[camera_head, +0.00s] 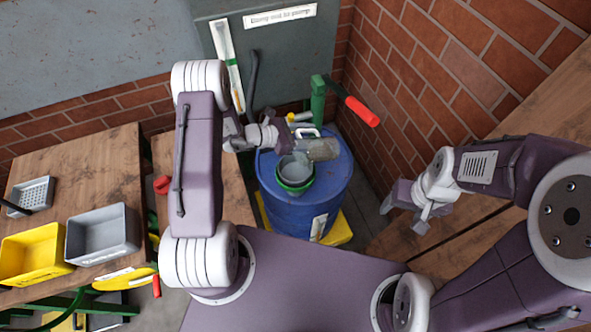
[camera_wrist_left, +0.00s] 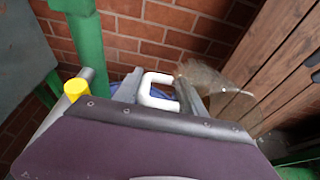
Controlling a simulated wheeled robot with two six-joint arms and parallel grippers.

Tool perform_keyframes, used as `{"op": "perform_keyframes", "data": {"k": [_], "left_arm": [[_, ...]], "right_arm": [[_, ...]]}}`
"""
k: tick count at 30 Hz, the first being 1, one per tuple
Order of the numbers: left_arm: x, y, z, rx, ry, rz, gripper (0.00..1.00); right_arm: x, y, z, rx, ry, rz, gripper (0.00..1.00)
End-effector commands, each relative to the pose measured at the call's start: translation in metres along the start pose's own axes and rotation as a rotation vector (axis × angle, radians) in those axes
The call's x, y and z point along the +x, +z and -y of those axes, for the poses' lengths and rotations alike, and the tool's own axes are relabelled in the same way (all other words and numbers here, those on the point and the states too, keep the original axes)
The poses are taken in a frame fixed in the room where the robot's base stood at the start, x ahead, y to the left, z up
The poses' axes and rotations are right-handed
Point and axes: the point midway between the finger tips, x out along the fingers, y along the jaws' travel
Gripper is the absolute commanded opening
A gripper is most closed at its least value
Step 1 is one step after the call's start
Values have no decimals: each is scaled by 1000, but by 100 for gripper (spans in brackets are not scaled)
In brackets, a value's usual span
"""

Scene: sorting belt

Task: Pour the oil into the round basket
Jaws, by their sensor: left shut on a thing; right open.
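My left gripper (camera_head: 290,136) is shut on the white handle of a clear jug (camera_head: 322,149). The handle (camera_wrist_left: 158,91) shows between the fingers in the left wrist view, with the clear jug (camera_wrist_left: 215,80) to its right. The jug looks tipped onto its side, above and just right of a round green-rimmed basket (camera_head: 294,188), which sits on top of a blue drum (camera_head: 330,185). The basket's inside looks grey. I cannot make out any oil or a stream. My right gripper (camera_head: 408,212) is open and empty, to the right of the drum.
A green post with a red handle (camera_head: 362,111) stands behind the drum. A brick wall (camera_head: 430,70) rises behind and right. On the left table are a yellow bin (camera_head: 33,254), a grey bin (camera_head: 103,234) and a perforated tray (camera_head: 31,195). A wooden table (camera_head: 480,230) lies right.

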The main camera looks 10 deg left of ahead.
Motion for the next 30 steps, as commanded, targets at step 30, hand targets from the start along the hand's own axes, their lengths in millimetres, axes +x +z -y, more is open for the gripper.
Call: {"op": "perform_keyframes", "data": {"k": [30], "left_arm": [[-9, 4, 0, 3, 0, 204, 0]], "right_arm": [[37, 4, -1, 0, 0, 0, 67]]}}
